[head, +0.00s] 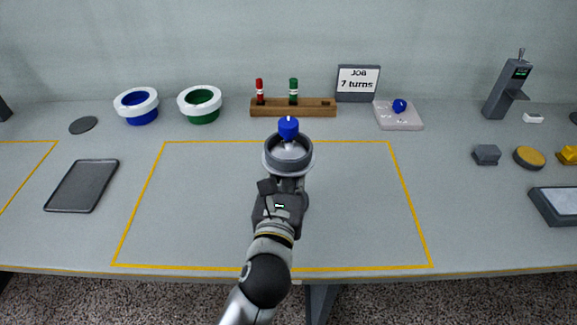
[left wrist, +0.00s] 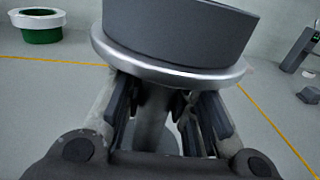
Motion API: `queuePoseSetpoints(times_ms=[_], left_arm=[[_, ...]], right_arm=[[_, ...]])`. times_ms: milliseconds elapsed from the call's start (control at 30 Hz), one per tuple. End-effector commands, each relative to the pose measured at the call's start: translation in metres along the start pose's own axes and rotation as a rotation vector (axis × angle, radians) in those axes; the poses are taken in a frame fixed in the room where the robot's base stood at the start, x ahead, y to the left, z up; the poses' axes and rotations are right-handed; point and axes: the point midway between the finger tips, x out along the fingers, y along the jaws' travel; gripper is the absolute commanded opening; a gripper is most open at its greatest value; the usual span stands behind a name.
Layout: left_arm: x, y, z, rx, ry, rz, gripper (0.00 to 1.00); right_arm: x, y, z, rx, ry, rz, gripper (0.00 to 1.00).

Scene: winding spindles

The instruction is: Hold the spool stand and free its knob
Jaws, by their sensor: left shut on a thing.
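The spool stand (head: 270,159) stands inside the yellow outline at the middle of the table. It has a dark grey drum, a silver flange and a blue knob (head: 288,125) on top. In the left wrist view the stand (left wrist: 175,32) shows its drum and flange close up, with a grey stem below. My left gripper (head: 287,184) comes from the front and is shut on the stem under the flange. Its fingers (left wrist: 166,112) lie on both sides of the stem in the left wrist view. The knob is out of that view. My right gripper is not in view.
Blue and green spools (head: 200,104) with white rims, a wooden rack (head: 273,108), a job sign (head: 358,83) and a plate with a blue piece (head: 413,120) line the back. A dark tray (head: 83,186) lies left. The outlined area around the stand is clear.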

Motion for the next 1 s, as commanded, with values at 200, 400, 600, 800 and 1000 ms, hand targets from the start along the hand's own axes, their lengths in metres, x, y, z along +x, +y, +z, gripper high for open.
queuePoseSetpoints(times_ms=[200,400,600,800,1000], left_arm=[[0.0,0.0,0.0029,-0.001,-0.005,0.0,0.0],[0.0,0.0,0.0029,-0.001,-0.005,0.0,0.0],[-0.0001,0.0,0.0013,-0.001,-0.005,0.0,0.0],[-0.0001,0.0001,-0.0018,-0.001,-0.004,0.0,0.0],[-0.0001,0.0001,-0.0047,-0.001,-0.004,0.0,0.0]], right_arm=[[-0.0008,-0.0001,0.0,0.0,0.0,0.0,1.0],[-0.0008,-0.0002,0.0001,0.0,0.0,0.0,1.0],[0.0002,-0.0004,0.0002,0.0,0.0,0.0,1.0],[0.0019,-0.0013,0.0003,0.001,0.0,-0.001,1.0],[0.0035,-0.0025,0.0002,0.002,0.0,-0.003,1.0]])
